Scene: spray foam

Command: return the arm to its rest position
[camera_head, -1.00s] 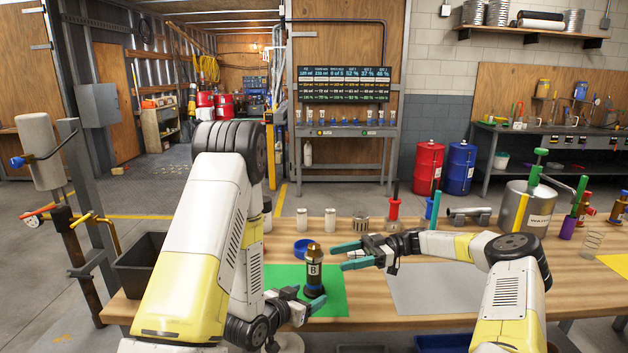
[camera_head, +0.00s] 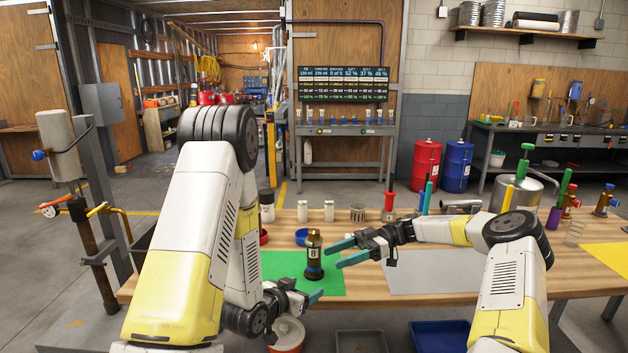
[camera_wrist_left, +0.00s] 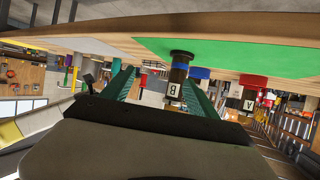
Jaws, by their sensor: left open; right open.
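A dark bottle with a brass-coloured top and a "B" label (camera_head: 314,262) stands upright on the green mat (camera_head: 275,266). My left gripper (camera_head: 304,298) is low at the table's front edge, in front of the bottle, open and empty. In the upside-down left wrist view its teal fingers (camera_wrist_left: 160,90) are spread, with the B bottle (camera_wrist_left: 178,72) showing beyond and between them, apart from them. My right gripper (camera_head: 346,251) is open and empty, to the right of the bottle, its fingers pointing left towards it. My left arm's upper links hide part of the table's left side.
A blue ring-shaped lid (camera_head: 302,237), white jars (camera_head: 329,211) and a red-topped tool (camera_head: 389,203) stand behind the mat. A grey mat (camera_head: 435,272) lies to the right.

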